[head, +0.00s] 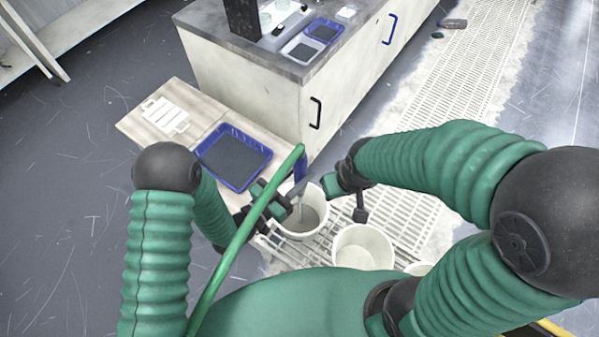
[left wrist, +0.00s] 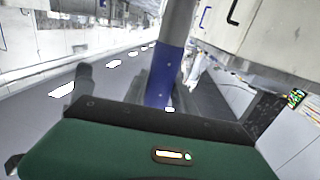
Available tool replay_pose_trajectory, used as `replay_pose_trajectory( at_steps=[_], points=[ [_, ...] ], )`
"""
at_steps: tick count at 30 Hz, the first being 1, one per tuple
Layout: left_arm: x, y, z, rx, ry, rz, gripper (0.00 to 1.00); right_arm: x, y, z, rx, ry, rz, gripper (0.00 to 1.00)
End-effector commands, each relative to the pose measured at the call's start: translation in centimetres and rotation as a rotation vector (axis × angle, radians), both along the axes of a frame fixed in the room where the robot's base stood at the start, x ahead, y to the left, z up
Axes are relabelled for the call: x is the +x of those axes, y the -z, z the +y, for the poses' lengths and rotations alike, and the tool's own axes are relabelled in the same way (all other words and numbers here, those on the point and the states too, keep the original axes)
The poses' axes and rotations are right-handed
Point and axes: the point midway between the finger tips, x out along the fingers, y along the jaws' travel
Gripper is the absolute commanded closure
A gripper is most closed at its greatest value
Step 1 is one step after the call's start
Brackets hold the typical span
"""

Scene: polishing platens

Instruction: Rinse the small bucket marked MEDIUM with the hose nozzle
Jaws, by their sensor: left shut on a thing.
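My left gripper (head: 284,200) is shut on the hose nozzle, which is blue and grey (head: 300,168), with its green hose (head: 240,235) looping down. In the left wrist view the grey nozzle with a blue band (left wrist: 166,70) stands between my fingers. The nozzle's grey lower part is over a small white bucket (head: 308,222), whose inside looks greyish. No MEDIUM mark is readable on it. My right gripper (head: 349,199) is beside this bucket's right rim; whether it is open or touches the rim is unclear.
A second white bucket (head: 363,246) stands right of the first, and part of a third (head: 418,268) shows. They are on a slatted rack (head: 275,245). A blue tray (head: 233,157) and a white rack (head: 165,116) lie on a low wooden surface beside the cabinet (head: 250,95).

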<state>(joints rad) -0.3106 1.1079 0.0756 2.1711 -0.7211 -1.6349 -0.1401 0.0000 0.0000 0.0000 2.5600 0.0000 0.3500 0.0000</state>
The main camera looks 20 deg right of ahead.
Motion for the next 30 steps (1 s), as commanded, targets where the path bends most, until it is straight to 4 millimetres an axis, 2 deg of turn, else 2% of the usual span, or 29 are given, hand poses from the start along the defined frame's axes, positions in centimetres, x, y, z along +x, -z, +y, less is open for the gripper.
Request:
replay_pose_trajectory(
  at_steps=[10, 14, 17, 30],
  points=[
    [0.0, -0.1, 0.0, -0.001, 0.0, 0.0, 1.0, 0.0, 0.0, 0.0, 0.0, 0.0, 0.0, 0.64],
    [-0.6, 0.0, 0.9, 0.001, -0.002, 0.002, 1.0, 0.0, -0.1, 0.0, 0.0, 0.0, 0.0, 0.64],
    [-1.9, 0.0, 2.6, 0.0, -0.004, 0.004, 1.0, 0.0, -0.3, 0.0, 0.0, 0.0, 0.0, 0.64],
    [-9.9, 0.2, 12.8, -0.001, -0.006, 0.005, 1.0, 0.0, 0.6, 0.0, 0.0, 0.0, 0.0, 0.64]
  ],
)
